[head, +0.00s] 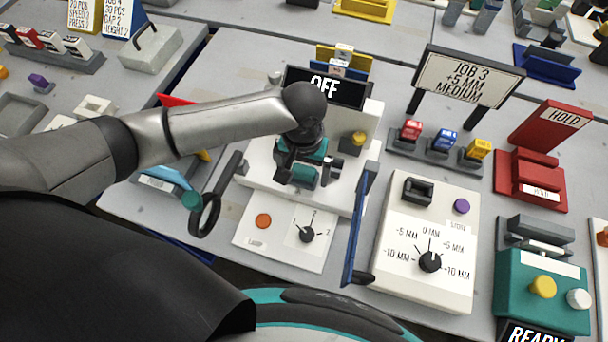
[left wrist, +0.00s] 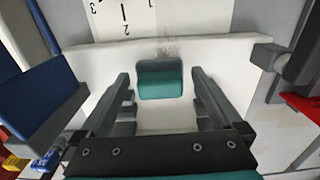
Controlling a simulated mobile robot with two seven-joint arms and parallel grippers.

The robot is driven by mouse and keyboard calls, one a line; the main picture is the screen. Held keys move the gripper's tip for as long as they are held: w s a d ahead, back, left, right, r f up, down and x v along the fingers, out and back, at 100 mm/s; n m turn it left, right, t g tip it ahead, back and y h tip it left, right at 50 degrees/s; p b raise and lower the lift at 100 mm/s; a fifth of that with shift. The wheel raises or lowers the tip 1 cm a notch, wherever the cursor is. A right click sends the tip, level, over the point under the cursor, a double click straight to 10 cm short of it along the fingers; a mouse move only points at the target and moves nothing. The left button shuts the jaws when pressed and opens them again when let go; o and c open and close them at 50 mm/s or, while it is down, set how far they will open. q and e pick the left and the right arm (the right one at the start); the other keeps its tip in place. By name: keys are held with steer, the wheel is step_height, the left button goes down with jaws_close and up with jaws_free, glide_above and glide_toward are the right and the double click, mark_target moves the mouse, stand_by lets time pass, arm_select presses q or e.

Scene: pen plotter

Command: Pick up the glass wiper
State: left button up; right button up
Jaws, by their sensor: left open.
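A small teal block with a grey edge, which looks like the glass wiper (head: 304,176), is on the white plotter station in the head view. It also shows in the left wrist view (left wrist: 160,84), centred between my finger pair and a little beyond the tips. My left gripper (head: 306,172) points down over it, with one finger on either side; the left wrist view shows the jaws (left wrist: 162,100) open with white surface visible on both sides of the block. I cannot tell exactly how far the fingertips are above the surface. My right gripper is in neither view.
A black OFF sign (head: 326,87) stands behind the gripper. A blue upright panel (head: 357,232) rises to the right, and a dark-handled tool (head: 213,200) is at left. The panel with a dial (head: 307,235) lies in front; a white control box (head: 428,240) stands right.

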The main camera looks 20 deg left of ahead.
mark_target(303, 171)
arm_select(q)
steer(key=shift+f, duration=0.55)
steer(key=c, duration=1.4)
steer(key=shift+r, duration=0.1)
steer(key=shift+r, duration=0.1)
step_height(303, 171, up, 20)
steer(key=p, duration=0.5)
